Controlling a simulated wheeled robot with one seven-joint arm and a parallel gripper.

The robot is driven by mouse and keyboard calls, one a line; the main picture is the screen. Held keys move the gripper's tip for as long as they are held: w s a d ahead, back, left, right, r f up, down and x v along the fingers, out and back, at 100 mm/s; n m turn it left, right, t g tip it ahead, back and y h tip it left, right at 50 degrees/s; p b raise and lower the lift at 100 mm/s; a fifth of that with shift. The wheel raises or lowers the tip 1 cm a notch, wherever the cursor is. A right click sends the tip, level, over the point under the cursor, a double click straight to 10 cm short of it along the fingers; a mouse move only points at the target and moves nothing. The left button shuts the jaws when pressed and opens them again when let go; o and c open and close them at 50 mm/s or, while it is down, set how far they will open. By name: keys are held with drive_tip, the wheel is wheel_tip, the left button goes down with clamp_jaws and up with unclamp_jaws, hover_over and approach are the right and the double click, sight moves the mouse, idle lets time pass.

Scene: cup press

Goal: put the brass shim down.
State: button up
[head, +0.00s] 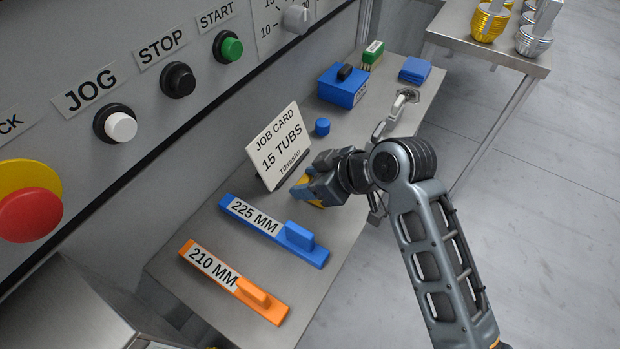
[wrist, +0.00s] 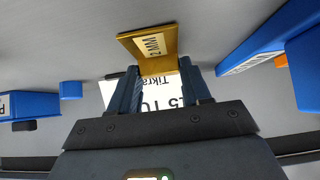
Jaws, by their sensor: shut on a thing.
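The brass shim (wrist: 148,44) is a yellow plate marked "2 MM". In the wrist view it sits at the fingertips of my gripper (wrist: 160,80), whose two fingers are shut on it. In the head view my gripper (head: 318,187) is low over the grey bench, just right of the job card's foot and beyond the blue 225 MM bar. Only a little yellow of the shim shows there, mostly hidden by the fingers. I cannot tell whether the shim touches the bench.
The job card (head: 278,146) stands close by on the left. The blue 225 MM bar (head: 272,231) and orange 210 MM bar (head: 235,283) lie nearer. A blue cylinder (head: 322,127), blue box (head: 342,88) and metal lever (head: 387,122) are beyond. Bare bench (head: 345,222) lies right of the bars.

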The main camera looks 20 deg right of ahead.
drive_tip(key=shift+f, duration=0.1)
drive_tip(key=o, duration=1.2)
drive_tip(key=shift+r, duration=0.2)
drive_tip(key=v, duration=1.2)
drive_tip(key=shift+f, duration=0.1)
drive_tip(key=shift+s+f, duration=0.1)
